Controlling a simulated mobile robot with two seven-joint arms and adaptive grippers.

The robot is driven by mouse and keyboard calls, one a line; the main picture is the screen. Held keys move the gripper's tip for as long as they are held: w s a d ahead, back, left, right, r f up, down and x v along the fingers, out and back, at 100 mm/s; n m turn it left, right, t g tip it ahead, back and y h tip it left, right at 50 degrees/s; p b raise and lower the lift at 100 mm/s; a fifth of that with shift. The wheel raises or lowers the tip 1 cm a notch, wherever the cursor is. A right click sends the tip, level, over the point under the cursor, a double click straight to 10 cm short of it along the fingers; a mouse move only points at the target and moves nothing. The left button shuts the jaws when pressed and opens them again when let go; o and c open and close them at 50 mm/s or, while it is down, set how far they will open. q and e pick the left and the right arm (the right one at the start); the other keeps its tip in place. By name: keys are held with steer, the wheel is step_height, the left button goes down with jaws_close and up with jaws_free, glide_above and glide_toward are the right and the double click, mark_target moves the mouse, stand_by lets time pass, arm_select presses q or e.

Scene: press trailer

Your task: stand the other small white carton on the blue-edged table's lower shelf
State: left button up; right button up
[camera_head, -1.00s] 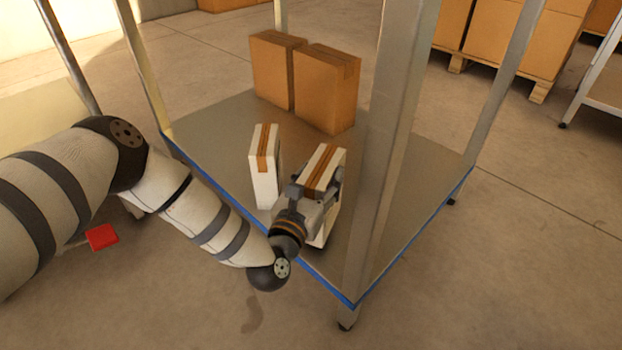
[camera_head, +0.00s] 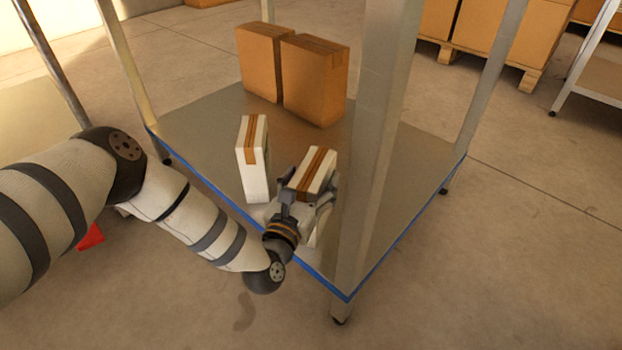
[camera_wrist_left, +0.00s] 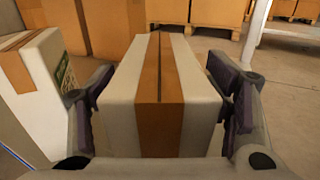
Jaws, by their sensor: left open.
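Two small white cartons with brown tape stand upright on the lower shelf (camera_head: 400,175) of the blue-edged table. The left carton (camera_head: 253,160) stands free; its side shows at the left of the wrist view (camera_wrist_left: 45,85). The right carton (camera_head: 314,170) is at my left gripper (camera_head: 302,205), near the shelf's front edge. In the left wrist view this carton (camera_wrist_left: 160,95) sits between the two open fingers (camera_wrist_left: 165,105), with a gap visible on the right side. The carton's lower part is mostly hidden by the gripper. My right gripper is out of view.
Two larger brown boxes (camera_head: 315,82) stand farther back on the shelf. A table post (camera_head: 372,130) rises close to the right of my gripper. Pallets of boxes (camera_head: 485,40) stand behind. The shelf's right part is clear.

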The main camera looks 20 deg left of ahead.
arm_select(q)
steer(key=shift+s+r, duration=0.15)
steer(key=shift+r, duration=0.05)
steer(key=s+p, duration=0.3)
steer(key=s, duration=0.8)
steer(key=shift+s+d, duration=0.25)
steer(key=shift+s, duration=0.1)
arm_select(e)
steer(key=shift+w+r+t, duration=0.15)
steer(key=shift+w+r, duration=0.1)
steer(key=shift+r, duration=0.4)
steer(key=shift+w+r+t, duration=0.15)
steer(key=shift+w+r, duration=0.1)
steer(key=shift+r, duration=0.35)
arm_select(q)
steer(key=shift+p, duration=0.3)
